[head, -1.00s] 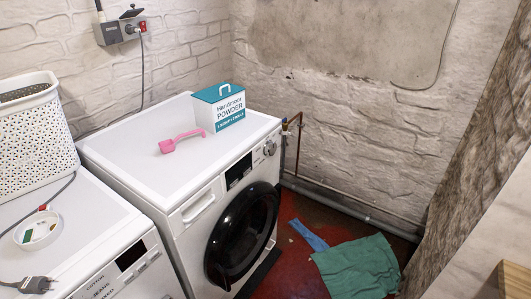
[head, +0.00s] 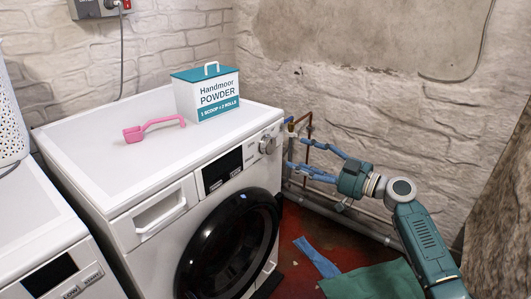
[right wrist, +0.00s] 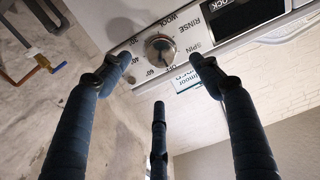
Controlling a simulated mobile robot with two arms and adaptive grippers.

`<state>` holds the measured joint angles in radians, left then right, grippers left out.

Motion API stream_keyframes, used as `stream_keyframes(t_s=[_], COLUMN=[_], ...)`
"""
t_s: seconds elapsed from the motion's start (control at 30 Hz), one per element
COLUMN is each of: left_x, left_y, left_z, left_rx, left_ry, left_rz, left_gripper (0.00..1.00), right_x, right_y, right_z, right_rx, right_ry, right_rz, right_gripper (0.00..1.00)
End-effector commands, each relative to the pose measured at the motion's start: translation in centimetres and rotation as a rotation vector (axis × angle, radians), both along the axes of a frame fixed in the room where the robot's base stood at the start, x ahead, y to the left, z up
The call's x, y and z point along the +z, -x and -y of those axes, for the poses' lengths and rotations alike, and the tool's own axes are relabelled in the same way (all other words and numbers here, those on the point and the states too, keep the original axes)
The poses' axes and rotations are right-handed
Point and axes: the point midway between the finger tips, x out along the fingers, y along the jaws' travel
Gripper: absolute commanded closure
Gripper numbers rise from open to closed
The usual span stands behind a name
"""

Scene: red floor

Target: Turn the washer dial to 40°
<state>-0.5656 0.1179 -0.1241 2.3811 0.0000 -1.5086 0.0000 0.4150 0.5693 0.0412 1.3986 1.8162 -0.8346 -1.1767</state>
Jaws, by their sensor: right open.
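The washer (head: 88,165) is white with a round black door. Its silver dial (head: 267,144) sits at the right end of the front panel. In the right wrist view the dial (right wrist: 160,50) is ringed by labels including WOOL, RINSE, SPIN and 60°. I cannot tell which mark it points at. My right gripper (head: 298,153) is to the right of the dial in the head view, with its blue fingers toward it. In the right wrist view the gripper (right wrist: 160,61) is open, with fingertips on either side of the dial and nothing held. My left gripper is out of view.
A powder box (head: 208,95) and a pink scoop (head: 153,127) stand on the washer top. Pipes (head: 345,217) run along the wall behind my right gripper. A green cloth (head: 370,283) lies on the red floor. A second machine (head: 40,240) stands at left.

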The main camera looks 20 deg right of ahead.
Motion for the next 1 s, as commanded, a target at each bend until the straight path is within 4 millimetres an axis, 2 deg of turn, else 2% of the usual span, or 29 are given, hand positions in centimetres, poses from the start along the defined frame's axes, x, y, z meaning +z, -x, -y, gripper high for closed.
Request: stream_keyframes(t_s=[0.17, 0.4, 0.6, 0.77, 1.0], left_x=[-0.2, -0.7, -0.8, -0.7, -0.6], left_y=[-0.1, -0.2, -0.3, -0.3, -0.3], left_z=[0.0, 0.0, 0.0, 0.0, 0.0], left_rx=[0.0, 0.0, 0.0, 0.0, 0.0], left_ry=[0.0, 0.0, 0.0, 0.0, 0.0], left_rz=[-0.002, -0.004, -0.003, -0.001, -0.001], left_gripper=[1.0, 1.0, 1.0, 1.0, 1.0], right_x=[0.4, 0.4, 0.2, 0.1, 0.1], right_y=[-1.6, -5.3, -7.5, -8.3, -8.4], right_z=[-1.4, -4.2, -5.9, -6.5, -6.6], right_rx=[0.005, 0.002, 0.001, 0.001, 0.001], right_ry=[-0.004, -0.005, -0.004, -0.003, -0.002], right_rz=[0.004, 0.002, 0.001, 0.0, 0.0], right_gripper=[0.36, 0.36, 0.36, 0.36, 0.36])
